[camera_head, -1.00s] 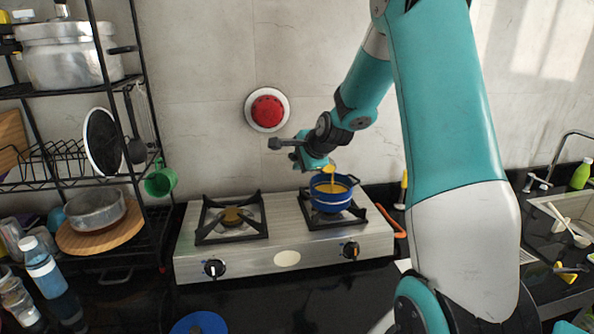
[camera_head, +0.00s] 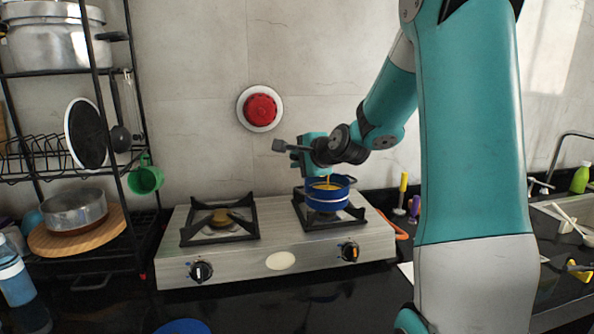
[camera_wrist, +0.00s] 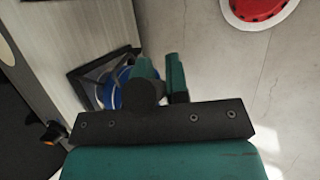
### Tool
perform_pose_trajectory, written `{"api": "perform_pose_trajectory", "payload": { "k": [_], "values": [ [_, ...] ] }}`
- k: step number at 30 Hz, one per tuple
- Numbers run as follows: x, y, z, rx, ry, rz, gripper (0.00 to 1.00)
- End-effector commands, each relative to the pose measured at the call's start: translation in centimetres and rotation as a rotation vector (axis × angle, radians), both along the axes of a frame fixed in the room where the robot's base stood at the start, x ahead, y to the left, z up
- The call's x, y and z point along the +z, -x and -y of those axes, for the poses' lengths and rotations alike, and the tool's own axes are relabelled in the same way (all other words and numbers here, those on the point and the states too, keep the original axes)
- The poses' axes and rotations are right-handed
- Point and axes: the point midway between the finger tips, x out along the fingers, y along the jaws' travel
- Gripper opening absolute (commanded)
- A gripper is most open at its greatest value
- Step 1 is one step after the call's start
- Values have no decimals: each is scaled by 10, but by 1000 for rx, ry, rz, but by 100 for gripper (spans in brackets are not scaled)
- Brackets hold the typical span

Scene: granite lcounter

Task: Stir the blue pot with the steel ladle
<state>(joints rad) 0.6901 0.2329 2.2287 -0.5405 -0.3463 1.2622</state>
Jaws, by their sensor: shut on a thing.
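The blue pot (camera_head: 328,198) stands on the right burner of the steel stove, with yellow-orange food inside. My gripper (camera_head: 313,166) is just above the pot's left rear rim. It is shut on the steel ladle, which is mostly hidden by the gripper and the pot. A thin yellow-orange strip (camera_head: 327,179) shows between the gripper and the food; I cannot tell whether it is the coated ladle or dripping food. In the wrist view, the blue pot (camera_wrist: 117,84) is partly hidden behind the gripper fingers (camera_wrist: 160,78).
The stove's left burner (camera_head: 219,220) is empty. A black rack (camera_head: 130,110) with pots, a lid and a green mug (camera_head: 146,179) stands at the left. A red round wall fixture (camera_head: 260,108) is above the stove. A sink (camera_head: 560,205) lies right.

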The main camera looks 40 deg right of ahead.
Motion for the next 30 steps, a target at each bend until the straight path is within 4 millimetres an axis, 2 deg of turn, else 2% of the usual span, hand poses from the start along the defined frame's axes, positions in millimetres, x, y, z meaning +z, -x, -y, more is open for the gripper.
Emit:
{"api": "perform_pose_trajectory", "payload": {
  "k": [1,30],
  "values": [
    [-7,1,1,-2,4,15,0],
    [-25,18,-2,-3,48,293,0]
  ]
}}
